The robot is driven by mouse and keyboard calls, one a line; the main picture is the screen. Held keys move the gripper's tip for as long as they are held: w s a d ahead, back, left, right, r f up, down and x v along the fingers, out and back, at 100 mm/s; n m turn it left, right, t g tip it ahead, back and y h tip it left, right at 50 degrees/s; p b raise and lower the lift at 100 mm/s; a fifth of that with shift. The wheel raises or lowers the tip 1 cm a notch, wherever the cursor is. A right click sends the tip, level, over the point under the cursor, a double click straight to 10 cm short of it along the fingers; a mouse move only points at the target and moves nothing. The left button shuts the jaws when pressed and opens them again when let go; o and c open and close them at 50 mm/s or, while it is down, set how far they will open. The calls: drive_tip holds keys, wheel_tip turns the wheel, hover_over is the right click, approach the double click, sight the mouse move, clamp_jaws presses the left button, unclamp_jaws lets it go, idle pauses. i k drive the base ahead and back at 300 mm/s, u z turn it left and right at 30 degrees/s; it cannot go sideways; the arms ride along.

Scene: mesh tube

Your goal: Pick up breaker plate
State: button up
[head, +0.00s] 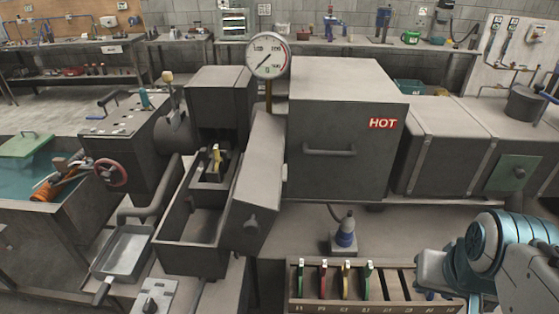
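I cannot tell for certain which thing is the breaker plate. Several thin plates with green, red and yellow edges stand upright in a slotted rack (330,304) at the bottom centre; its right-hand slots look empty. A small part with a yellow piece (216,158) sits in the open dark housing (190,243) at centre left. My gripper (428,284) is at the lower right, just right of the rack and apart from the plates. Its fingers are small and partly cut off, so I cannot see whether they are open or shut.
A large box marked HOT (347,135) stands behind the rack, with a pressure gauge (269,56) at its left. A metal tray (124,252) and a water tank (50,180) are at the left.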

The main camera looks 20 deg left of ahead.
sight(212, 177)
drive_tip(key=z, duration=1.35)
drive_tip(key=k, duration=1.7)
drive_tip(key=u, duration=1.85)
drive_tip(key=i, duration=1.05)
